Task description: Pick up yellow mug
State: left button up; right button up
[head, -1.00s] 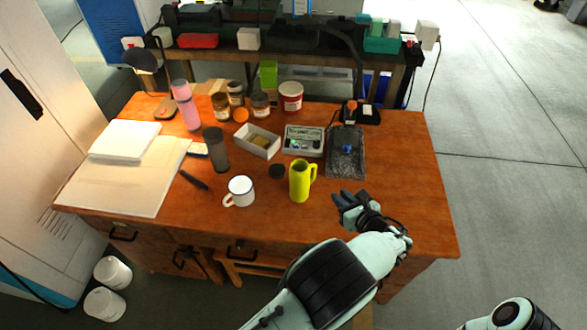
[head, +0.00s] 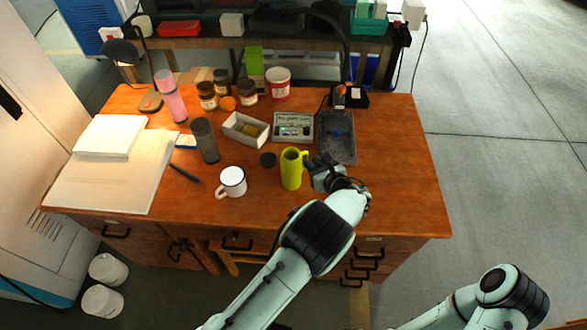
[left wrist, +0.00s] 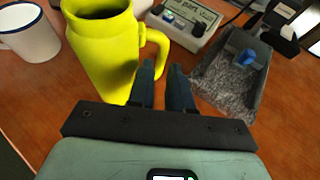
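The yellow mug (head: 291,170) stands upright near the middle front of the desk, its handle on its right side. In the left wrist view the mug (left wrist: 100,55) fills the upper left, and its handle (left wrist: 163,45) is just beyond the fingertips. My left gripper (head: 314,165) is right of the mug, close to the handle. In the left wrist view its two dark fingers (left wrist: 161,72) stand apart with a narrow gap; whether they touch the handle I cannot tell. My right arm shows at the lower right, but its gripper is out of view.
A white mug (head: 232,181) stands left of the yellow mug, and a dark round lid (head: 268,160) lies behind it. A grey tray (head: 337,150) and a control box (head: 293,127) are behind my left gripper. The desk's right front is clear.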

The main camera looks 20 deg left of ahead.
pick_arm(q)
jog(key=x, duration=0.3)
jog(key=shift+w+a+f, duration=0.15)
jog(key=shift+w, duration=0.1)
grip_shut()
dwell(1.2)
